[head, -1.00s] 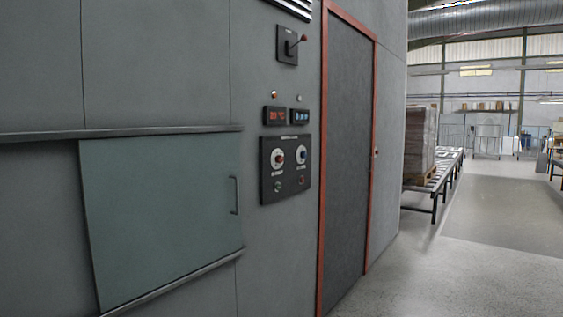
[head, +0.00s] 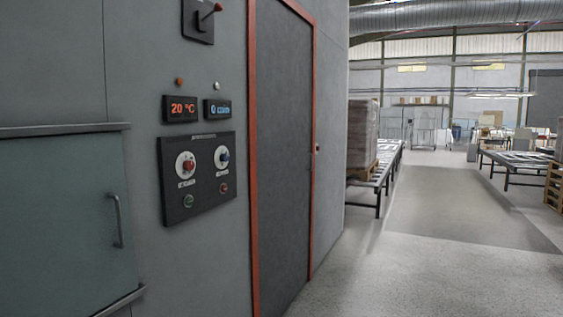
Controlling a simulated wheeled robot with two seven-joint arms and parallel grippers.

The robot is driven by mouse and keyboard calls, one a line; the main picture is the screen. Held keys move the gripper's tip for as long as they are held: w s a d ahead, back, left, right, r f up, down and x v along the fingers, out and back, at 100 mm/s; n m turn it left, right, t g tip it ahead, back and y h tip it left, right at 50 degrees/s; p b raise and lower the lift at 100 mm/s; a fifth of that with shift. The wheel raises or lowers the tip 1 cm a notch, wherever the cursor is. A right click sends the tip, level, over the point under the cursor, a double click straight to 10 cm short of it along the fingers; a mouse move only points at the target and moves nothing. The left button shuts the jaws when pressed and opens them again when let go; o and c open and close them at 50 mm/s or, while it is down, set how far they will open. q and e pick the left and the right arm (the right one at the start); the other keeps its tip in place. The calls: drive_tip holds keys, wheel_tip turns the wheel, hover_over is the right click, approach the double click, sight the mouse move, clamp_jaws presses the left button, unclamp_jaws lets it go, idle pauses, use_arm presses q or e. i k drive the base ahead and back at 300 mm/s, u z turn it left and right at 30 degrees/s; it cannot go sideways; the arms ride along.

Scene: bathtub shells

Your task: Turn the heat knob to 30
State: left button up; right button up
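A black control panel (head: 197,204) is fixed to the grey wall at the left of the head view. It carries a red knob (head: 188,164) on a white dial at its left and a blue knob (head: 224,156) on a white dial at its right. The labels under the dials are too small to read. Above the red knob, a display (head: 180,108) reads 20 °C in red. Above the blue knob, a second display (head: 217,109) shows blue digits, perhaps 0 and a unit. Neither of my grippers is in view.
Green and red buttons sit below the knobs. A lever switch (head: 199,20) is above the displays. A sliding hatch (head: 60,215) with a handle is at left, a red-framed door (head: 282,160) right of the panel.

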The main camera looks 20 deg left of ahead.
sight(189, 165)
drive_tip(key=u, duration=0.2)
drive_tip(key=i, duration=1.3)
drive_tip(key=u, duration=0.75)
